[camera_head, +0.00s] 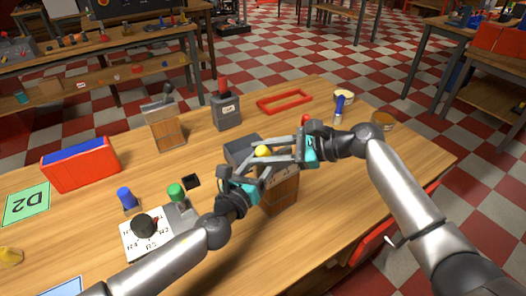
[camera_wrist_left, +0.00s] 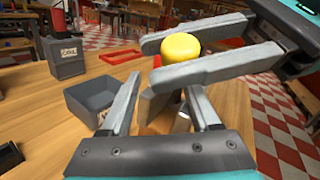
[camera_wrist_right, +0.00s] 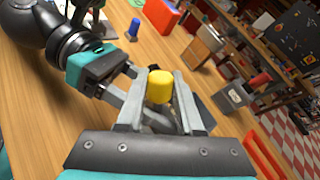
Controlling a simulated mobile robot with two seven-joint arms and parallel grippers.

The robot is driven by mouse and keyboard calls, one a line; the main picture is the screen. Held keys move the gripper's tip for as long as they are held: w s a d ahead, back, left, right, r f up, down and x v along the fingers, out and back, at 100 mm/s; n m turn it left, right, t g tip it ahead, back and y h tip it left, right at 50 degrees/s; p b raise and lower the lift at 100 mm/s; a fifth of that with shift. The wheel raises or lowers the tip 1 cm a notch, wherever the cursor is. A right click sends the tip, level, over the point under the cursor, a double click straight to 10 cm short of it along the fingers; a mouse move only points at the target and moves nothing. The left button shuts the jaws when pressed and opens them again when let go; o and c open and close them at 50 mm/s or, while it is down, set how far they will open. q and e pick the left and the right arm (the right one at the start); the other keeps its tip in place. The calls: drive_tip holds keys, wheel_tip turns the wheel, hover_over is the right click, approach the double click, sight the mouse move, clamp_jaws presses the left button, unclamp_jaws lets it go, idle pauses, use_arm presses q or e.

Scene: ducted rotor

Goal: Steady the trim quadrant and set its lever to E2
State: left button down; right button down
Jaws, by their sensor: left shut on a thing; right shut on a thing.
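The trim quadrant (camera_head: 282,190) is a wooden-sided block near the table's middle; its wood also shows in the left wrist view (camera_wrist_left: 158,107), partly behind my fingers. Its lever ends in a yellow knob (camera_head: 262,152), seen clearly in the right wrist view (camera_wrist_right: 160,87). My left gripper (camera_head: 258,174) is shut on the quadrant's body, though the fingers hide the contact. My right gripper (camera_wrist_right: 160,100) comes from the right and is shut on the yellow knob, one finger on each side. The scale marks are too small to read, so the lever's setting cannot be told.
A grey open bin (camera_wrist_left: 92,97) stands close beside the quadrant. A grey box with a red handle (camera_head: 226,110), another wooden block (camera_head: 168,130) and a red frame (camera_head: 284,102) stand behind. A dial plate (camera_head: 135,246) lies left. The table's right front is clear.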

drive_tip(key=shift+w+d+r+y, duration=0.15)
drive_tip(key=shift+w+d+y, duration=0.05)
drive_tip(key=shift+y, duration=0.1)
drive_tip(key=shift+w+d+r+m+y, duration=0.3)
drive_tip(key=shift+w+d+m+y, duration=0.2)
drive_tip(key=shift+d+m, duration=0.2)
drive_tip(key=shift+w+d+r+m+y, duration=0.2)
drive_tip(key=shift+w+d+m+y, duration=0.5)
drive_tip(key=shift+d+m+y, duration=0.35)
drive_tip(key=shift+w+d+y, duration=0.1)
drive_tip(key=shift+y, duration=0.15)
idle(0.5)
drive_tip(key=c, duration=0.9)
unclamp_jaws()
drive_tip(key=shift+c, duration=0.2)
drive_tip(key=o, duration=0.4)
drive_tip(key=shift+a, duration=0.2)
